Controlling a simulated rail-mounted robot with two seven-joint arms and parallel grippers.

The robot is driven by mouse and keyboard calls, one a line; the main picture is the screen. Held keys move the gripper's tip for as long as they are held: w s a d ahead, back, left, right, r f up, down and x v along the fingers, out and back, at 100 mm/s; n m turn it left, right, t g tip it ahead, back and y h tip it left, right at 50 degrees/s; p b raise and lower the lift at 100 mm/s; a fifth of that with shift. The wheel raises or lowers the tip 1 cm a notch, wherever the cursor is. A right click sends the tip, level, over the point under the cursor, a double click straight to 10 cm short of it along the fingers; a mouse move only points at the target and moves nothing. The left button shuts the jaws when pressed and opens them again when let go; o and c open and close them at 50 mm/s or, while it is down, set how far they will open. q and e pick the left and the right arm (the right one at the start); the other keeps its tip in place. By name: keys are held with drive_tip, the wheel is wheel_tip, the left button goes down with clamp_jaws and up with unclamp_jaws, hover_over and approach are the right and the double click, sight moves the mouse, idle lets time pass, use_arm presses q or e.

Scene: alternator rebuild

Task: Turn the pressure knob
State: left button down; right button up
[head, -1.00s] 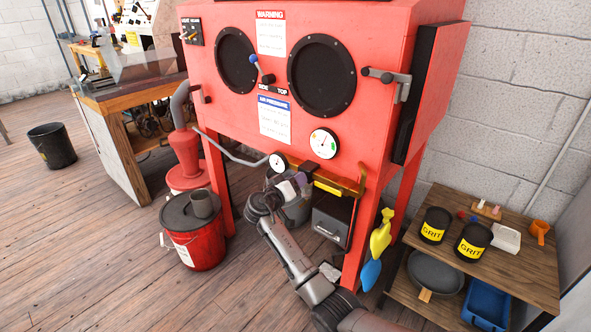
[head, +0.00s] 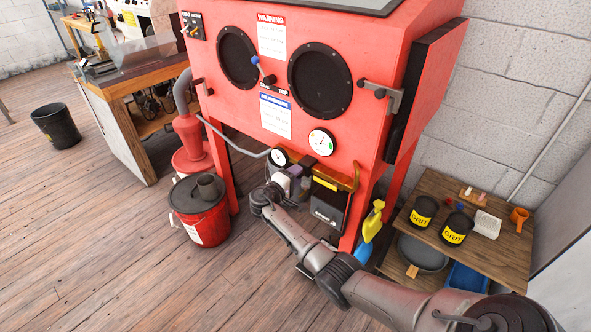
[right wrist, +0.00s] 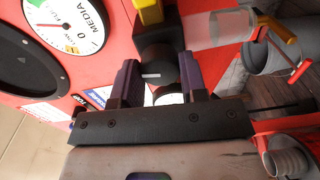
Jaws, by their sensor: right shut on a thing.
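The pressure knob (right wrist: 155,66) is black with a short white mark, and it sits between the two dark fingers of my right gripper (right wrist: 159,82) in the right wrist view. The fingers are shut on it, one on each side. In the head view, my right gripper (head: 294,179) is under the front of the red blasting cabinet (head: 233,110), just below the small gauge (head: 279,157). The gripper and wrist largely hide the knob there. My left gripper is not in view.
A larger dial (head: 321,142) is above and right of the gripper. A clear cylinder (right wrist: 222,28) is close beside the fingers in the wrist view. A red bucket (head: 204,222) stands left on the floor. A wooden shelf (head: 480,245) with grit cans stands right.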

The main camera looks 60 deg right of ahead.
drive_tip(key=shift+n+p, duration=0.75)
drive_tip(key=shift+n, duration=0.15)
drive_tip(key=o, duration=0.9)
drive_tip(key=shift+w+a+r+p, duration=0.1)
drive_tip(key=shift+w+a+p, duration=0.25)
drive_tip(key=shift+a, duration=1.95)
drive_tip(key=shift+w+a+p, duration=0.2)
drive_tip(key=shift+a+p, duration=0.35)
drive_tip(key=shift+a, duration=1.7)
drive_tip(key=shift+w+a+r+p, duration=0.1)
drive_tip(key=shift+w+a+p, duration=0.25)
drive_tip(key=shift+a, duration=1.95)
drive_tip(key=shift+s, duration=0.15)
